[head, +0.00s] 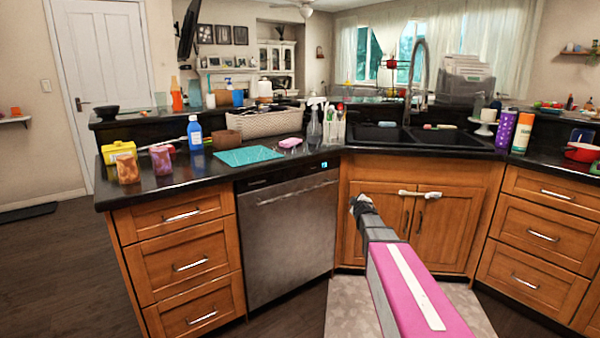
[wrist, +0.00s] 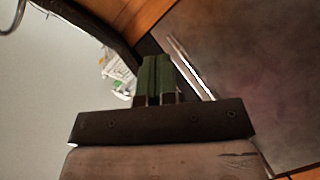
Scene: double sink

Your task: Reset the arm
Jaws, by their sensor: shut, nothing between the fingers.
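My arm, with a pink and grey link, reaches forward in the head view toward the wooden cabinet doors under the sink. My gripper (head: 361,205) is at its far end, in front of the left cabinet door and below the counter edge. In the wrist view the two green fingers of my gripper (wrist: 157,78) are together with nothing between them. The wrist view is tilted, with the dishwasher front on its right side.
The black double sink (head: 405,135) is set in the dark counter (head: 178,172). The dishwasher (head: 288,235) stands left of my gripper. A teal mat (head: 248,156), a blue bottle (head: 194,133) and a purple tumbler (head: 506,130) stand on the counter.

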